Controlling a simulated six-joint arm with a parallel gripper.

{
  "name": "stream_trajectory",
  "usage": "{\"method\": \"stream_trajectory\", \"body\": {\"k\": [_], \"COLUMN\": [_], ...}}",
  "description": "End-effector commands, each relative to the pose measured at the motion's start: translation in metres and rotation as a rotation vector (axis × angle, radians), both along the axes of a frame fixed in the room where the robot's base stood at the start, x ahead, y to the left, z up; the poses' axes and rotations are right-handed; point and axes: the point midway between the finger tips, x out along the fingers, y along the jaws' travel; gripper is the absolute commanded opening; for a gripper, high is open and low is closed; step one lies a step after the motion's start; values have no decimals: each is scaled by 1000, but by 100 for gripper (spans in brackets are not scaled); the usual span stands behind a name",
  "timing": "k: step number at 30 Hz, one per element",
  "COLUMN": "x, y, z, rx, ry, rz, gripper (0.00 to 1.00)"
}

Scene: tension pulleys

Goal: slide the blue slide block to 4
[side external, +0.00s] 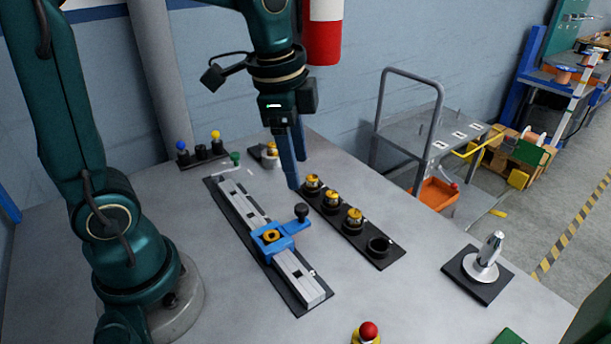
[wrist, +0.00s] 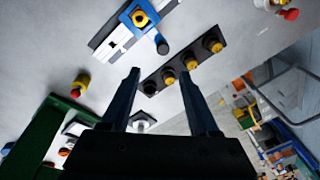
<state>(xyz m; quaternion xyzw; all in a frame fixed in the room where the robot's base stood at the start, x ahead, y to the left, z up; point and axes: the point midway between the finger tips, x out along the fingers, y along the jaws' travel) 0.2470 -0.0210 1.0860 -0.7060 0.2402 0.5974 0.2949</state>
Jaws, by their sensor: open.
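The blue slide block (side external: 283,240) sits around a pale rail (side external: 243,204) on a long black base, a little nearer the rail's front end than its back end. A yellow-and-black round part sits in the block, and an arm with a black knob (side external: 302,211) sticks out on its right. The block also shows at the top of the wrist view (wrist: 129,19). Scale marks on the rail are too small to read. My gripper (side external: 297,174) points down, open and empty, behind the block and apart from it; its two fingers spread in the wrist view (wrist: 160,74).
A black strip (side external: 370,256) right of the rail holds several round seats, most with yellow-topped pulleys, the front one bare. A metal spindle on a black plate (side external: 473,288) stands at the right. A red button (side external: 369,331) is in front. Blue and yellow knobs (side external: 215,136) stand behind.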

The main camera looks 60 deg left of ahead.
Motion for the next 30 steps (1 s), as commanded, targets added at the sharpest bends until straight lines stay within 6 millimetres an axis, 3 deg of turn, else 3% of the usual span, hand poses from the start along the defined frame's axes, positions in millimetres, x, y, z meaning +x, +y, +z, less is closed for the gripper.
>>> {"method": "stream_trajectory", "body": {"k": [6,21,30], "x": [19,17,17], "y": [9,11,11], "z": [-33,-86,-97], "rx": [-7,-14,-13], "ry": [127,177,173], "rz": [-19,-6,-6], "gripper": [61,61,61]}}
